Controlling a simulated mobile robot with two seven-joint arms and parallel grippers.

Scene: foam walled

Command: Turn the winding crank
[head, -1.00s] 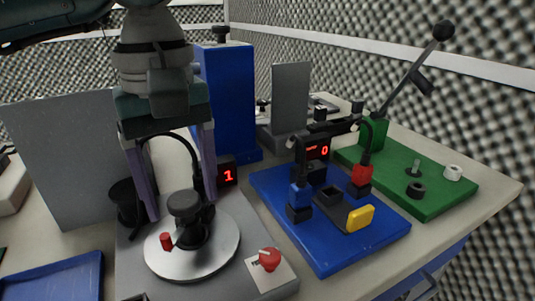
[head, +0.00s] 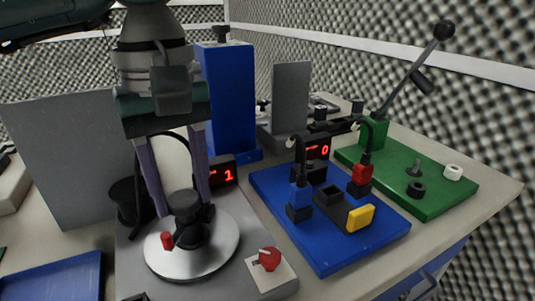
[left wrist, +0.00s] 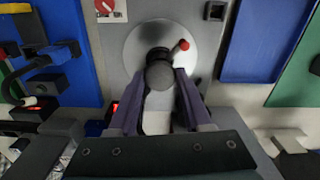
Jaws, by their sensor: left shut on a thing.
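The winding crank is a dark knobbed hub (head: 186,203) with a small red peg (head: 167,241), standing on a round silver disc (head: 215,252) on a grey station. My left gripper (head: 182,208) reaches down from above, with its two purple-grey fingers on either side of the dark knob. It is shut on that knob. In the left wrist view the dark round knob (left wrist: 160,75) sits between the fingertips, and the red peg (left wrist: 181,45) sticks out to the upper right. The far side of the hub is partly hidden. My right gripper is not in view.
A red dial (head: 268,258) sits at the grey station's front right, and a display (head: 222,174) reading 1 stands behind the disc. A blue board (head: 300,245) with plugs and a green board (head: 440,200) with a lever lie to the right. A blue tray (head: 60,275) lies at left.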

